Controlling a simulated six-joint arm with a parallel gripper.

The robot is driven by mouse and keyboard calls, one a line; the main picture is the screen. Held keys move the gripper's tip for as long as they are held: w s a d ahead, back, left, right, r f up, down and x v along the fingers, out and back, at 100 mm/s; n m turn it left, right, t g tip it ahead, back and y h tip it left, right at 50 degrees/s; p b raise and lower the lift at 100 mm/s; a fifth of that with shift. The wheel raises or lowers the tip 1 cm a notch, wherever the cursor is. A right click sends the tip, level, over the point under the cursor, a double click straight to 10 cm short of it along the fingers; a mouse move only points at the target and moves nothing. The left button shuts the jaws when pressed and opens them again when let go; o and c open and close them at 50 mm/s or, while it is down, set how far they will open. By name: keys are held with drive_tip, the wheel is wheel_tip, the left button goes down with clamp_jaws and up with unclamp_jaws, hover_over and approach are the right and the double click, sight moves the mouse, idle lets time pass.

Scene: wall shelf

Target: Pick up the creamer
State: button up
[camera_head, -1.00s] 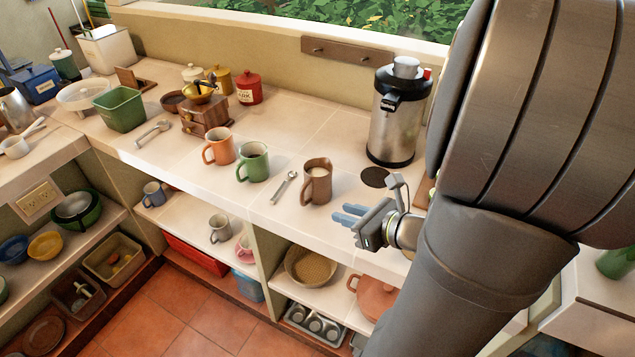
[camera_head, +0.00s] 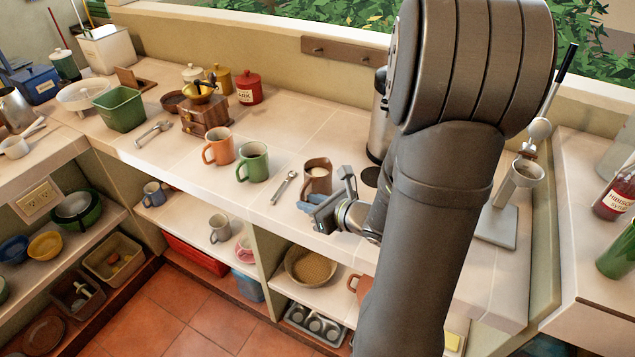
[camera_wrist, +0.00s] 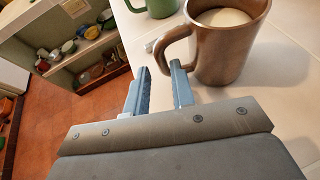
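The likely creamer is a brown mug-like vessel (camera_head: 319,172) with pale, milky contents, standing upright on the counter. In the wrist view the brown vessel (camera_wrist: 222,48) is at the upper right, with its handle toward my fingers. My gripper (camera_head: 310,203) is just in front of it in the head view. In the wrist view my gripper (camera_wrist: 160,68) has its two blue fingers apart with nothing held. The handle is just beyond the fingertips, close to the right finger; I cannot tell whether they touch.
A green mug (camera_head: 252,161) and an orange mug (camera_head: 218,147) stand to the left. A spoon (camera_head: 284,187) lies beside the brown vessel. A steel urn (camera_head: 379,125) stands behind, partly hidden by my arm. The counter's front edge is below my gripper.

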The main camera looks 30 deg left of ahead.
drive_tip(key=shift+x, duration=2.8)
drive_tip(key=shift+w, duration=0.15)
drive_tip(key=shift+c, duration=0.4)
clamp_jaws()
